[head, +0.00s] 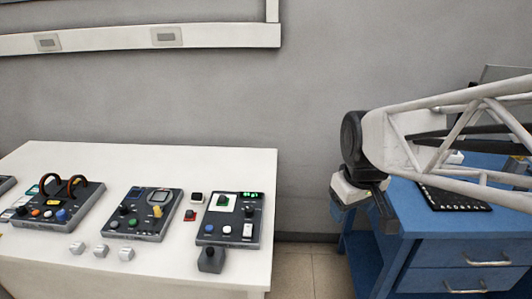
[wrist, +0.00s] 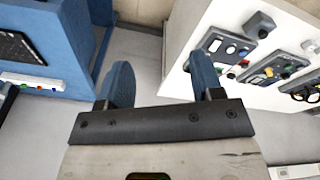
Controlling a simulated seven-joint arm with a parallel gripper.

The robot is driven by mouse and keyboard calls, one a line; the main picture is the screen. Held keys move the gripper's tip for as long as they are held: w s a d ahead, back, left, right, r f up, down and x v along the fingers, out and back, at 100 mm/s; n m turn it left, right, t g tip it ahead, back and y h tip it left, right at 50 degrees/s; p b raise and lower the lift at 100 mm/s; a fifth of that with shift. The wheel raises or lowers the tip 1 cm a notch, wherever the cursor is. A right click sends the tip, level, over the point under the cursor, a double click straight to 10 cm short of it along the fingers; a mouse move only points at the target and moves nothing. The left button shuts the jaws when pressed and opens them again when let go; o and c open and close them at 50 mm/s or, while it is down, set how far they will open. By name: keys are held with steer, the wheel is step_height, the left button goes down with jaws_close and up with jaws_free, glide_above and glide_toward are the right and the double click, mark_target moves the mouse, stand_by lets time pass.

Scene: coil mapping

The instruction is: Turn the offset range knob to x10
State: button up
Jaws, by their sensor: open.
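Three dark control panels with knobs lie on the white table in the head view: a right one (head: 229,218), a middle one (head: 142,212) and a left one (head: 58,205). Their labels are too small to read, so I cannot tell which knob is the offset range knob or where it points. The right panel carries a black knob (head: 223,200), a blue knob (head: 227,229) and a green display. In the wrist view, panels show at the upper right. My gripper (head: 362,210) is open and empty, right of the white table and apart from every panel; its blue-grey fingers show in the wrist view (wrist: 163,78).
The white table (head: 245,168) has small loose blocks in front of the panels. A blue drawer cabinet (head: 440,255) with a black keyboard-like item (head: 455,193) stands at the right, near my arm. Open floor (head: 310,262) lies between table and cabinet.

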steer(key=w+a+f+n, duration=0.3)
steer(key=w+a+n, duration=0.25)
steer(key=w, duration=0.45)
steer(key=n+g, duration=0.2)
steer(key=n, duration=0.8)
glide_above(249, 209)
steer(key=f, duration=1.6)
steer(key=shift+s+d+f, duration=0.1)
steer(key=shift+d+f, duration=0.05)
steer(key=shift+d, duration=0.1)
steer(key=shift+a+f, duration=0.25)
steer(key=shift+f, duration=0.05)
steer(key=shift+f, duration=3.9)
